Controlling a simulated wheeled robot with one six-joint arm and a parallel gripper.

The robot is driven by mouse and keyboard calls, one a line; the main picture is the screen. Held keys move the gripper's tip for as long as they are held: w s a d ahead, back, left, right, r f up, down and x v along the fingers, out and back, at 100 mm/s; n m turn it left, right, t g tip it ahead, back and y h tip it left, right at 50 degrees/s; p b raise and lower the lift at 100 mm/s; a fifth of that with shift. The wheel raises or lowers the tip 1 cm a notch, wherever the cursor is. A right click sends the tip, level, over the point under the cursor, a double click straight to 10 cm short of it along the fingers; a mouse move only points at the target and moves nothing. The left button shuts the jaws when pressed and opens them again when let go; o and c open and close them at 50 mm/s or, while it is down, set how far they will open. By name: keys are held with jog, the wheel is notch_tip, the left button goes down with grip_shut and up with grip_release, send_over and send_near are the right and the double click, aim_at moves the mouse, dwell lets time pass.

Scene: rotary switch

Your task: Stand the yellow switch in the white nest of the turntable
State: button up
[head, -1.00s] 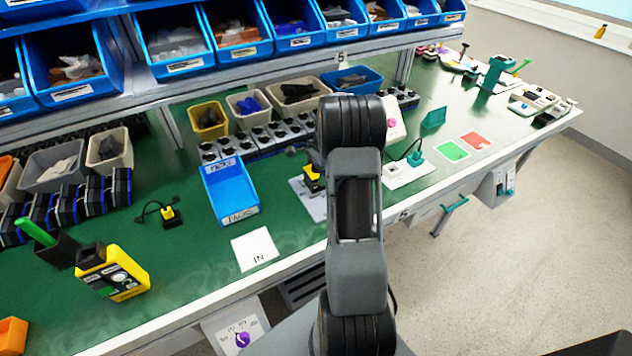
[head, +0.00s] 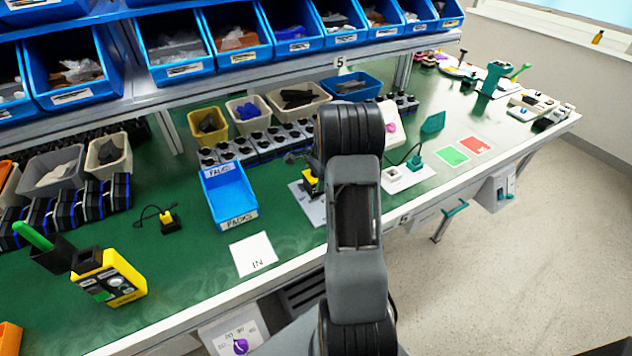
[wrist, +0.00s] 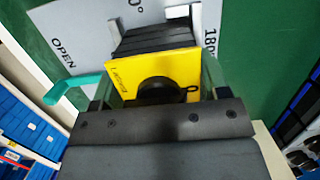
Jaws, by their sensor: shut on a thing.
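The yellow switch (wrist: 135,75) has a yellow face with a black knob and a black ribbed body. In the wrist view my gripper (wrist: 155,90) is shut on it, with a finger along each side. The white nest (wrist: 195,17) shows as white pieces around the far end of the black body. The switch is at the nest, but I cannot tell whether it is seated. The grey turntable plate (wrist: 80,35) carries the words OPEN, 0° and 180°. In the head view the switch (head: 311,183) shows above the plate (head: 308,208), partly hidden by my arm.
A teal lever (wrist: 72,90) sticks out at the plate's left in the wrist view. In the head view a blue tray (head: 231,200) stands left of the plate. A white board with a teal plug (head: 414,161) lies to the right.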

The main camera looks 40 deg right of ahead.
jog(key=shift+s+a+f, duration=0.15)
jog(key=shift+a+f, duration=0.1)
jog(key=shift+f, duration=0.15)
jog(key=shift+r+p, duration=0.85)
jog(key=shift+p, duration=0.05)
jog(key=shift+c, duration=0.6)
jog(key=shift+d+r+p, duration=0.15)
jog(key=shift+r+p, duration=1.35)
jog(key=shift+r, duration=0.7)
